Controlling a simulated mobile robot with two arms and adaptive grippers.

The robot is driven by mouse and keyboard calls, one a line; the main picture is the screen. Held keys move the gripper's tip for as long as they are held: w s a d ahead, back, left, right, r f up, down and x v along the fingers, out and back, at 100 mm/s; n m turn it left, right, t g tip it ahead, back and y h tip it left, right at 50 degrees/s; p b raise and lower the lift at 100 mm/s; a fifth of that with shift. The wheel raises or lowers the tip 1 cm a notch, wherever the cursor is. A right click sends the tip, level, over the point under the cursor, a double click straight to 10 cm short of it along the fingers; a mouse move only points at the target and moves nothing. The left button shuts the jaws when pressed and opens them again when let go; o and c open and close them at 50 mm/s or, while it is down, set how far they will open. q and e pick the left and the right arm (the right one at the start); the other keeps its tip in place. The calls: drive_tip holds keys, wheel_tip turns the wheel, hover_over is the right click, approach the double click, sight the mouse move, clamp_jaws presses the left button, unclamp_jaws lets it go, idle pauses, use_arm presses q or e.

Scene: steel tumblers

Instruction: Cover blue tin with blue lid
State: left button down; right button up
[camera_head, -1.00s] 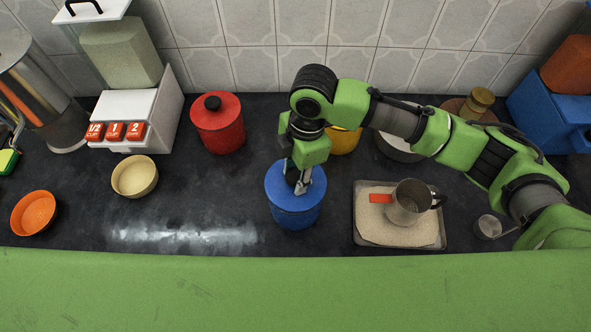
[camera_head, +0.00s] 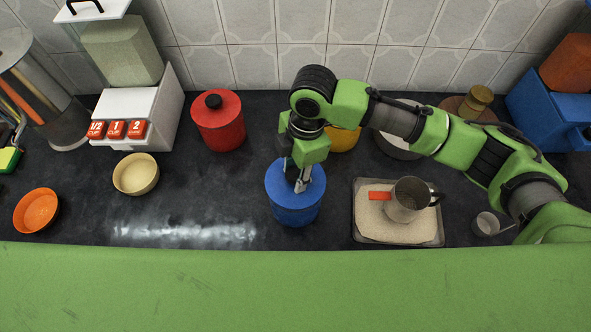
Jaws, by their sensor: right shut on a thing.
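The blue tin (camera_head: 295,213) stands upright on the dark counter near the middle of the view. The blue lid (camera_head: 281,181) shows as a flat blue top over the tin's mouth. It looks level and in line with the tin, but I cannot tell whether it is fully seated. My right gripper (camera_head: 302,186) points down at the lid's middle and is shut, apparently on the lid's knob, which the fingers hide. My left gripper is not in view.
A red lidded tin (camera_head: 219,125) stands behind to the left, and a yellow tin (camera_head: 345,138) is partly hidden behind my right arm. A tray (camera_head: 361,239) with a steel cup (camera_head: 408,200) lies to the right.

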drive_tip(key=shift+p, duration=0.4)
idle(0.4)
drive_tip(key=shift+f+b, duration=0.35)
drive_tip(key=shift+f, duration=0.55)
idle(0.3)
drive_tip(key=o, duration=1.2)
wheel_tip(320, 180, up, 12)
drive_tip(key=d, duration=0.1)
drive_tip(key=shift+w+d, duration=0.15)
drive_tip(key=shift+w, duration=0.15)
